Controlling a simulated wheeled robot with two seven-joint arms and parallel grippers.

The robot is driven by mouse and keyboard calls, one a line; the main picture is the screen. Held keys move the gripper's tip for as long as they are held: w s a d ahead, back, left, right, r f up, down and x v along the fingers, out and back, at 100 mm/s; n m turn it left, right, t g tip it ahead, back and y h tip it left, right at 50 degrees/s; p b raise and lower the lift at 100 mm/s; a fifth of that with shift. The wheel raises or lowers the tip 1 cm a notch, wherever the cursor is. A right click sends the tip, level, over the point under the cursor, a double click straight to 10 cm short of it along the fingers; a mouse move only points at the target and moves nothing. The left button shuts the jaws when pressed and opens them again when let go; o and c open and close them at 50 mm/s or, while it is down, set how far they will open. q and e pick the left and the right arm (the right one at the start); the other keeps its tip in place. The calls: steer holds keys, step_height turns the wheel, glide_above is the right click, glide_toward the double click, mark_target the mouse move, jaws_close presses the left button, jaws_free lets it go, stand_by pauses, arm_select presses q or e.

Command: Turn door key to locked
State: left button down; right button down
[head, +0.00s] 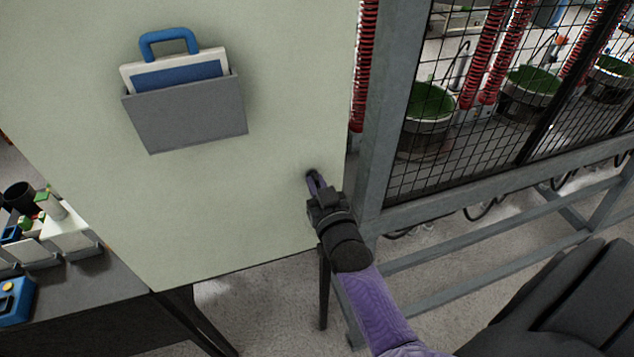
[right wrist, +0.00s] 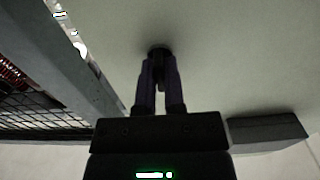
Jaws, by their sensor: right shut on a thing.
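The pale cabinet door (head: 220,200) fills the left and middle of the head view. My right gripper (head: 313,180) reaches up to the door's lower right area, near its right edge. In the right wrist view its two fingers (right wrist: 159,85) are shut on a small dark key (right wrist: 158,52) at the door surface. The fingers hide most of the key, and I cannot tell its exact turn angle. My left gripper is not in view.
A grey holder (head: 185,115) with a blue-handled clipboard hangs on the door. A grey metal frame with black mesh (head: 490,140) stands close on the right. A dark bench (head: 85,305) with several small items is at the lower left.

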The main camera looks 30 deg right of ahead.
stand_by(0.4)
steer(key=c, duration=0.7)
jaws_free()
steer(key=v, duration=1)
steer(key=shift+d, duration=0.1)
steer(key=shift+f, duration=0.1)
